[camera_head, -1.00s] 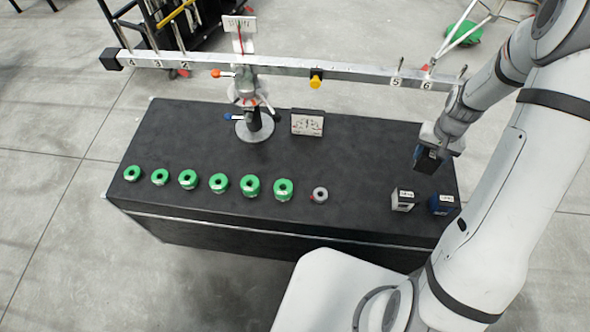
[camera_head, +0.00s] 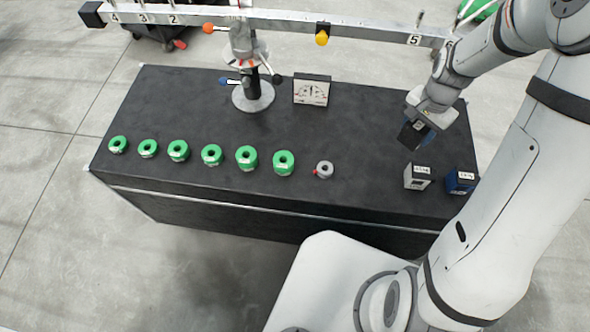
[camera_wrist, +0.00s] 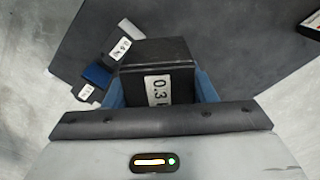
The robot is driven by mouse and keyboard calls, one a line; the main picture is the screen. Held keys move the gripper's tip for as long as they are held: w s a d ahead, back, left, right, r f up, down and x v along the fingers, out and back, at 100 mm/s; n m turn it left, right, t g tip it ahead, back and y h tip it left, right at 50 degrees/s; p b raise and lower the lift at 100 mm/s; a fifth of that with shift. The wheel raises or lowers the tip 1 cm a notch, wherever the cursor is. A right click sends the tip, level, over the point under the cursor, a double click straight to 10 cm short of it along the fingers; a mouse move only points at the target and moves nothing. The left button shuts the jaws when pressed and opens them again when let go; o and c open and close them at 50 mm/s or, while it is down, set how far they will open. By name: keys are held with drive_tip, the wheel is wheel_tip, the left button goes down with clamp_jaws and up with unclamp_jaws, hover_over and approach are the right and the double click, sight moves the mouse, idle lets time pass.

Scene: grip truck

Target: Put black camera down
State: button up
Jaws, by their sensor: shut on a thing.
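My gripper (camera_head: 422,122) is shut on the black camera (camera_head: 411,136), a dark box held over the right part of the black table (camera_head: 250,110). In the wrist view the black camera (camera_wrist: 158,72) sits between the blue fingers of my gripper (camera_wrist: 160,88), with a white label reading about "0.3" facing the lens. I cannot tell for sure whether its underside touches the table; it looks a little above it.
A grey box (camera_head: 417,178) and a blue box (camera_head: 460,182) stand at the table's front right. Several green rings (camera_head: 246,157) and a grey ring (camera_head: 324,170) line the front. A numbered beam (camera_head: 290,22) on a stand crosses behind, beside a small panel (camera_head: 312,90). The table's centre is clear.

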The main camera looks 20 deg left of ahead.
sight(372, 175)
drive_tip(key=s+a+f+m+b, duration=0.5)
drive_tip(key=s+a+b, duration=0.1)
drive_tip(key=b, duration=0.3)
drive_tip(key=f, duration=0.5)
drive_tip(key=f+b, duration=0.1)
drive_tip(key=f, duration=0.4)
drive_tip(key=shift+w+d, duration=0.1)
drive_tip(key=shift+w, duration=0.1)
drive_tip(key=shift+f+b, duration=0.1)
drive_tip(key=shift+b, duration=0.25)
drive_tip(key=o, duration=1)
drive_tip(key=shift+c, duration=0.2)
